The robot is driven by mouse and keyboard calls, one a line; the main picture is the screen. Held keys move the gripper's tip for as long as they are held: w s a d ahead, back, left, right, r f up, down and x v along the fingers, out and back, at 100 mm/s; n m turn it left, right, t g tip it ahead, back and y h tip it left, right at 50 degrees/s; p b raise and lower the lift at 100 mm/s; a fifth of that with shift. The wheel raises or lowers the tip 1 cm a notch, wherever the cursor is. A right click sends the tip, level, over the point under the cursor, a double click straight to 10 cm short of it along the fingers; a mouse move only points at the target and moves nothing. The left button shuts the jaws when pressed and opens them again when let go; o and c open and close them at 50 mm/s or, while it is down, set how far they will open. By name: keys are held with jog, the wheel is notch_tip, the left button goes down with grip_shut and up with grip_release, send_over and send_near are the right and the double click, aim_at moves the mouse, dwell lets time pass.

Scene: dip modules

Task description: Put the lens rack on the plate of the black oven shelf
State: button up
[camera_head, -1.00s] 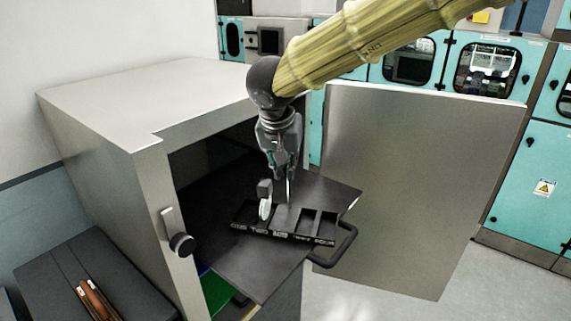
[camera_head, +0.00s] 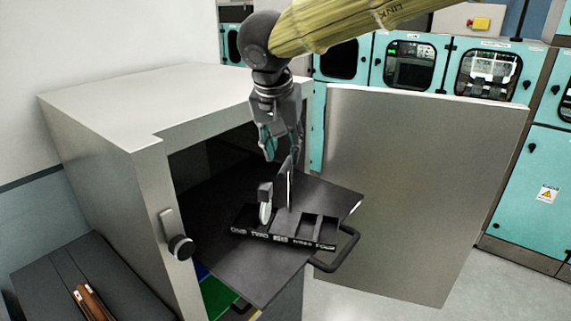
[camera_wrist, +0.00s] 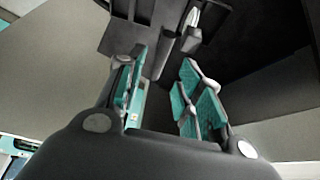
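The lens rack (camera_head: 285,240) is a black tray with labelled compartments. It rests flat on the black oven shelf (camera_head: 235,265), near its front edge by the handle. A thin dark upright plate (camera_head: 284,188) stands up from its middle, and a white disc (camera_head: 265,212) with a grey block stands in it to the left. My gripper (camera_head: 283,152) is above the rack, pointing down at the top of the upright plate. In the wrist view my gripper (camera_wrist: 163,65) has its teal-padded fingers apart, with the rack (camera_wrist: 115,35) beyond them and nothing clamped.
The grey oven (camera_head: 90,125) surrounds the shelf on the left. Its open door (camera_head: 420,190) stands to the right. A black loop handle (camera_head: 345,255) sticks out from the shelf's front. Teal cabinets (camera_head: 405,65) line the back.

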jog(key=shift+b+v, duration=0.35)
jog(key=shift+v, duration=2.15)
